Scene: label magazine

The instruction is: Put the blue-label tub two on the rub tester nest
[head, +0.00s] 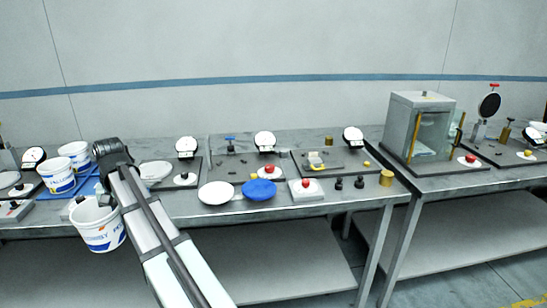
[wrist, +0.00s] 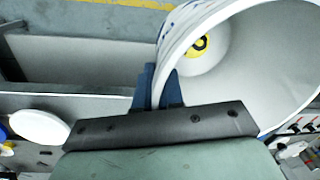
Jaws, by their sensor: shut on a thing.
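My gripper (head: 101,188) is shut on the wall of a white tub (head: 97,232) with blue and orange print. The tub hangs in front of the bench's front edge at the left, mouth up and slightly tilted. In the wrist view, the blue fingers (wrist: 166,88) pinch the tub's rim, and the open tub (wrist: 270,65) fills the upper right. A yellow ring with a dark centre (wrist: 198,46) shows inside it. I cannot read a number on the tub. I cannot tell which bench station is the rub tester nest.
Two similar tubs, a front one (head: 57,178) and a rear one (head: 75,152), stand on a blue mat at the left. A white disc (head: 216,193) and blue disc (head: 259,189) lie mid-bench. Dial stations with red knobs line the bench. A glass-fronted cabinet (head: 405,125) stands right.

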